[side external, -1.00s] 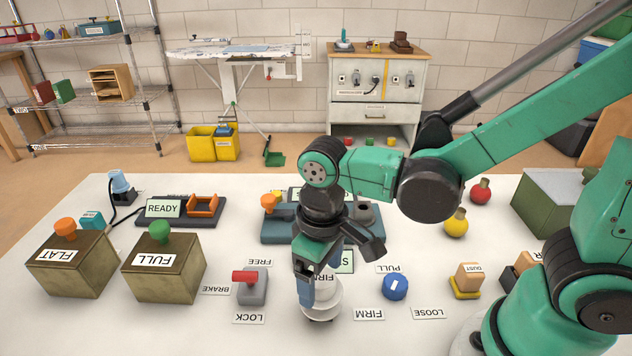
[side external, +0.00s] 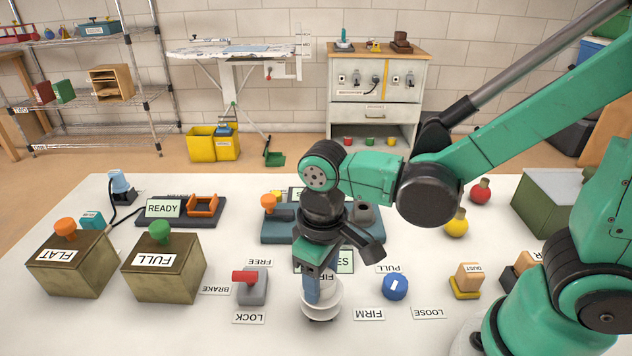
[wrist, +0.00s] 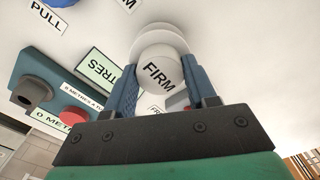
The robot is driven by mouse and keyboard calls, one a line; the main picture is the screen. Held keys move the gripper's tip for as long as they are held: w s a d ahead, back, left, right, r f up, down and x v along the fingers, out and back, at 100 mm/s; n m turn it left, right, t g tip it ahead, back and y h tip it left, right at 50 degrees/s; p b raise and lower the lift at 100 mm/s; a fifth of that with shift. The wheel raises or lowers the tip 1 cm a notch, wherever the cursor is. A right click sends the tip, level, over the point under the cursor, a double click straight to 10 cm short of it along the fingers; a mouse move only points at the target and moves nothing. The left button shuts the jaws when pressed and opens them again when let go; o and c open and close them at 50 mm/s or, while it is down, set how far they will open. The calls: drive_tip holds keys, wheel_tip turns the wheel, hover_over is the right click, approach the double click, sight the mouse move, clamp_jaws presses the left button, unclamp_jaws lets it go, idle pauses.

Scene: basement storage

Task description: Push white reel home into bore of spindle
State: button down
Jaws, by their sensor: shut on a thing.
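The white reel (side external: 333,301), with a flanged lower part and a FIRM label, stands upright at the front middle of the table. In the wrist view the reel (wrist: 160,72) sits between the two blue fingers. My gripper (side external: 318,284) points down and is shut on the reel's upper part.
A grey block with a red lever (side external: 246,277) stands left of the reel, among LOCK, BRAKE and FREE labels. A blue knob (side external: 395,287) stands right, near PULL, FIRM and LOOSE labels. A blue-grey device with a green display (side external: 345,262) lies behind the gripper.

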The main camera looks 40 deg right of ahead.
drive_tip(key=shift+r, duration=0.6)
drive_tip(key=shift+r, duration=1.5)
drive_tip(key=w+d+r+m, duration=0.3)
drive_tip(key=d, duration=0.6)
drive_tip(key=w+d+r+m, duration=0.3)
drive_tip(key=w+d+r, duration=0.1)
drive_tip(key=d, duration=0.5)
drive_tip(key=shift+w+d+r, duration=0.2)
drive_tip(key=shift+d+r, duration=0.1)
drive_tip(key=shift+d, duration=0.1)
drive_tip(key=shift+f, duration=2.9)
drive_tip(key=shift+f, duration=1.65)
